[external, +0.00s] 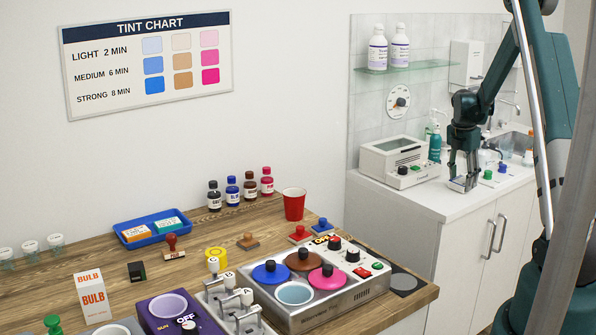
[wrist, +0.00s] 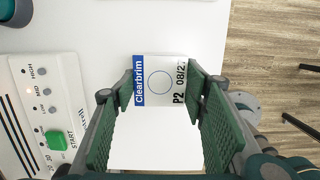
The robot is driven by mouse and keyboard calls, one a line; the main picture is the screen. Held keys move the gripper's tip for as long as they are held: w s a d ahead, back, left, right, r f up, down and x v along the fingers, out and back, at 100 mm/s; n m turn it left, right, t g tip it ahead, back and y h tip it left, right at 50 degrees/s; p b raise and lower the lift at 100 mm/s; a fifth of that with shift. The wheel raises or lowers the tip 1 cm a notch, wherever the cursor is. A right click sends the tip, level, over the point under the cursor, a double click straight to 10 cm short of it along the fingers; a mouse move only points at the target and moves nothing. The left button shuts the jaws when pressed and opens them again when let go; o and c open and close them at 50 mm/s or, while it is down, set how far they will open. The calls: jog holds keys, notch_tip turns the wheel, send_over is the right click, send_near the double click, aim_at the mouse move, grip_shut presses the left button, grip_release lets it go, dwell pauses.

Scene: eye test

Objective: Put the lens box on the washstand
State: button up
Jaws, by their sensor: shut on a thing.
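My gripper (external: 463,177) points down over the front part of the white washstand (external: 425,197), right of the heater-like unit. It is shut on a small white box, the lens box (wrist: 160,82), with a blue "Clearbrim" strip, a circle and "P2 08/2" print. In the wrist view my fingers (wrist: 160,95) grip it from its left and right sides. In the external view the lens box (external: 461,185) shows below the fingertips, at or just above the washstand top. I cannot tell whether it touches.
A white unit with a green START button (wrist: 57,140) stands left of the box. Small green and blue-capped items (external: 488,174) lie to the right, near the sink (external: 516,143). A teal bottle (external: 435,147) stands behind. Bare white top surrounds the box.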

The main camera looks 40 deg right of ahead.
aim_at(459, 182)
jog(key=shift+f, duration=0.25)
jog(key=shift+f, duration=0.15)
jog(key=o, duration=0.9)
jog(key=shift+r, duration=0.2)
jog(key=r, duration=0.4)
jog(key=a+r, duration=0.1)
jog(key=r, duration=0.6)
jog(key=shift+a+r, duration=0.4)
